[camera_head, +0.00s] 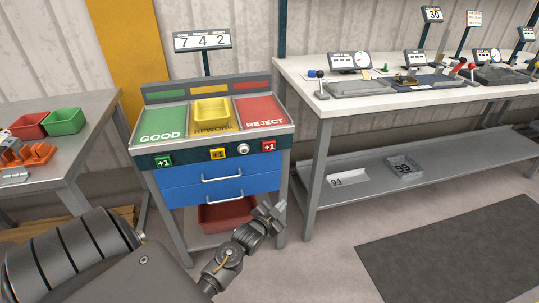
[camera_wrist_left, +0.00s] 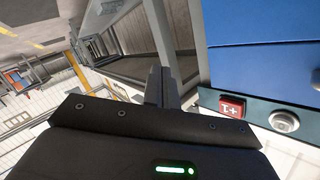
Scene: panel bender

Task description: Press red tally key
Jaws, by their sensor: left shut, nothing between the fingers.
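The red tally key (camera_head: 269,146), marked +1, is on the dark front strip of the sorting stand, below the red REJECT area (camera_head: 262,112). It also shows upside down in the left wrist view (camera_wrist_left: 232,108), right of my fingers. My left gripper (camera_head: 279,208) is shut and empty, in front of the stand's right side, below the key and apart from it. In the left wrist view its closed fingers (camera_wrist_left: 161,87) point toward the grey frame. The display (camera_head: 202,41) reads 7 4 2. My right gripper is not in view.
A green key (camera_head: 164,161), a yellow key (camera_head: 217,154) and a round silver button (camera_head: 243,149) share the strip. Blue drawers (camera_head: 220,184) with handles are below, over a red bin (camera_head: 225,216). A workbench (camera_head: 318,108) stands right; a table with bins stands left.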

